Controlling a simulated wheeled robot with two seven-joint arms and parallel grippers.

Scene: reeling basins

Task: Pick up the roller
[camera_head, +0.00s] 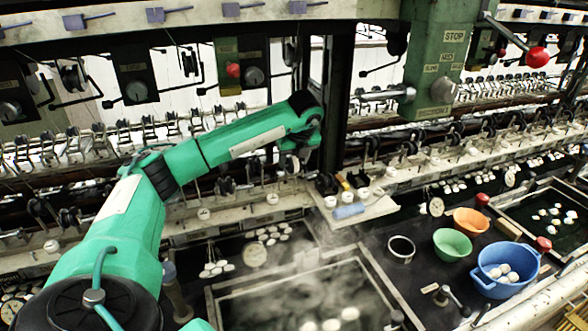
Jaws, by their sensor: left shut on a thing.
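My left arm is green and reaches in from the left to the machine's thread-guide row. My left gripper (292,163) is at the arm's far end, small and dark against the machine parts. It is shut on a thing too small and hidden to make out. I cannot tell whether that thing is the roller. A pale blue cylinder-like piece (348,211) lies on a small light shelf (372,216), to the right of and below the gripper and apart from it. My right gripper is not in view.
A steaming basin (213,300) is in front. A metal ring cup (401,249), green bowl (452,244), orange bowl (470,221) and blue basin (487,289) with white cocoons stand on the right. A dark post (338,100) rises just right of the gripper.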

